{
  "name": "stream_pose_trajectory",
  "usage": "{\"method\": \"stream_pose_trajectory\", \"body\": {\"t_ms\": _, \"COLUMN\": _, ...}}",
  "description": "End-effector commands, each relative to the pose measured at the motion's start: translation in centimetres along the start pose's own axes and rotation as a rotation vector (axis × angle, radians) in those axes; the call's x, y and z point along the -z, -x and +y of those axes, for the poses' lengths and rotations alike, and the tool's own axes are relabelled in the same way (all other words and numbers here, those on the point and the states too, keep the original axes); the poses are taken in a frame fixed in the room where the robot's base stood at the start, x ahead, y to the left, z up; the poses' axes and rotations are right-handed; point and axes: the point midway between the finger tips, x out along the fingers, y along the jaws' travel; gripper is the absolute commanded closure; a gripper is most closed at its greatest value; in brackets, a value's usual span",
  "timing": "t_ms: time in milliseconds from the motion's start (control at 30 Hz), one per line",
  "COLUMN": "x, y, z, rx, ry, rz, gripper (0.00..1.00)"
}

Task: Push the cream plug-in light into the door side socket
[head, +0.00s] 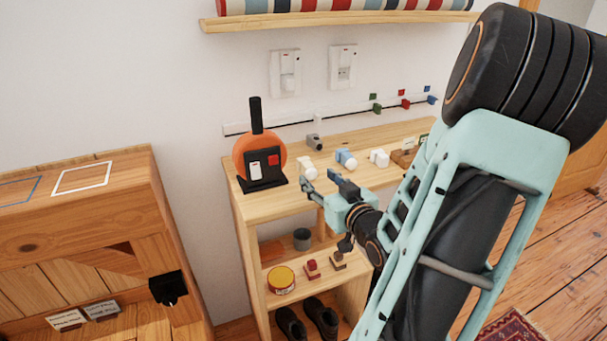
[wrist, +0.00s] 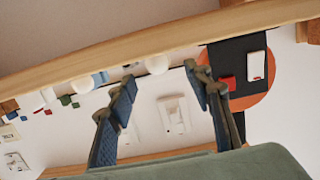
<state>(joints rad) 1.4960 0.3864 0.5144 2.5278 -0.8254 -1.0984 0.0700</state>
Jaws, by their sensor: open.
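Two wall sockets hang above the bench shelf. The left socket (head: 286,74) has a white unit on its face; the right socket (head: 343,67), nearer the wooden frame at far right, shows a bare-looking face. A cream-white plug-in light (head: 307,168) lies on the shelf (head: 385,141), with a blue-and-white one (head: 346,158) and another white one (head: 380,157) to its right. I cannot tell surely which is cream. My gripper (head: 319,183) is open and empty, close in front of the leftmost light. In the wrist view its fingers (wrist: 164,90) are spread, with a socket (wrist: 173,115) between them beyond.
An orange disc on a black stand (head: 259,158) stands left of the lights. A grey piece (head: 314,141) lies behind them. A wall rail (head: 330,115) with coloured clips runs below the sockets. A striped roll (head: 340,5) lies on the upper shelf. A wooden cabinet (head: 90,235) stands left.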

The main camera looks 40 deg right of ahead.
Motion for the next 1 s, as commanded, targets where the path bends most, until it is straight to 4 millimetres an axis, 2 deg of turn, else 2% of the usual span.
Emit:
{"method": "stream_pose_trajectory", "body": {"t_ms": 100, "x": -0.1, "y": -1.8, "z": 0.0, "rx": 0.002, "ry": 0.000, "rz": 0.001, "gripper": 0.54}}
{"method": "stream_pose_trajectory", "body": {"t_ms": 367, "x": -0.2, "y": -3.9, "z": 0.1, "rx": 0.001, "ry": -0.001, "rz": 0.000, "gripper": 0.54}}
{"method": "stream_pose_trajectory", "body": {"t_ms": 600, "x": -0.2, "y": -7.3, "z": 0.2, "rx": 0.001, "ry": 0.000, "rz": 0.001, "gripper": 0.54}}
{"method": "stream_pose_trajectory", "body": {"t_ms": 900, "x": -0.1, "y": -8.0, "z": 0.2, "rx": 0.000, "ry": 0.000, "rz": -0.001, "gripper": 0.54}}
{"method": "stream_pose_trajectory", "body": {"t_ms": 1000, "x": -0.1, "y": -8.0, "z": 0.2, "rx": 0.000, "ry": 0.000, "rz": -0.001, "gripper": 0.62}}
